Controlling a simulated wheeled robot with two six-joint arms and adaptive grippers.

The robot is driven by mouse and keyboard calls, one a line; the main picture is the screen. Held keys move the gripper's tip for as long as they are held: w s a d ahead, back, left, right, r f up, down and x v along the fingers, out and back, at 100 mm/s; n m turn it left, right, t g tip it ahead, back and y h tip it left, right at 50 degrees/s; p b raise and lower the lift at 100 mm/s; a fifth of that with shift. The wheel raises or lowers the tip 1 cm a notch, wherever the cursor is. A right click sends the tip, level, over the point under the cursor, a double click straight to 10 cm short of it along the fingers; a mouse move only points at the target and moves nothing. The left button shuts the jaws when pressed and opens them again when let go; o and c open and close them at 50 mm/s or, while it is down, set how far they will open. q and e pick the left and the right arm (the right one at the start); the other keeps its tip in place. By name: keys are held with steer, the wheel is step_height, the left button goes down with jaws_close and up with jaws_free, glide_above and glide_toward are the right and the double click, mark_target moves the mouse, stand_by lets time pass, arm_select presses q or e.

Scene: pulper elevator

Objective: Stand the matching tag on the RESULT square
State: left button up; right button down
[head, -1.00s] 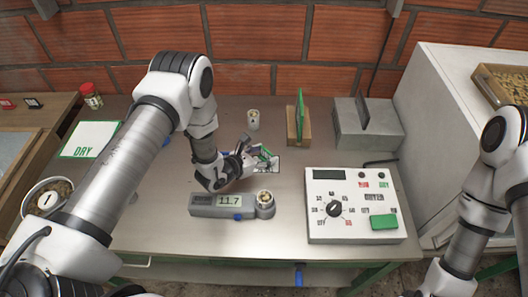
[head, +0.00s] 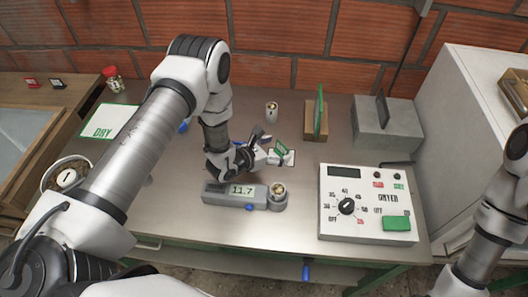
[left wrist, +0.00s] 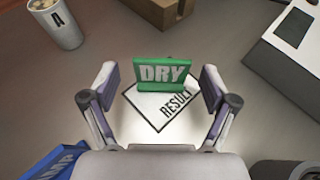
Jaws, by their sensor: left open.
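The green DRY tag (left wrist: 163,73) stands upright on the white RESULT square (left wrist: 165,112) in the left wrist view, near the square's far part. In the head view the tag (head: 282,149) and the square (head: 289,160) show small beside my left gripper (head: 268,147). In the left wrist view my left gripper (left wrist: 159,86) is open, one finger on each side of the tag, with visible gaps. A blue tag (left wrist: 52,160), its lettering partly cut off, is at the lower left. The meter (head: 240,194) reads 11.7. My right gripper is out of view.
The cup marked A (left wrist: 57,22) stands behind; it also shows in the head view (head: 271,111). A green panel on a wooden block (head: 315,121), a grey block (head: 386,128) and the dryer control box (head: 336,215) stand to the right. A white DRY card (head: 110,121) lies left.

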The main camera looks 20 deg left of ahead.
arm_select(q)
steer(key=b+v, duration=0.2)
steer(key=v, duration=0.7)
steer(key=shift+s+a, duration=0.2)
steer(key=shift+s, duration=0.1)
steer(key=shift+s+a+r, duration=0.1)
steer(key=shift+s+r, duration=0.2)
steer(key=shift+s, duration=0.05)
steer(key=shift+f, duration=0.1)
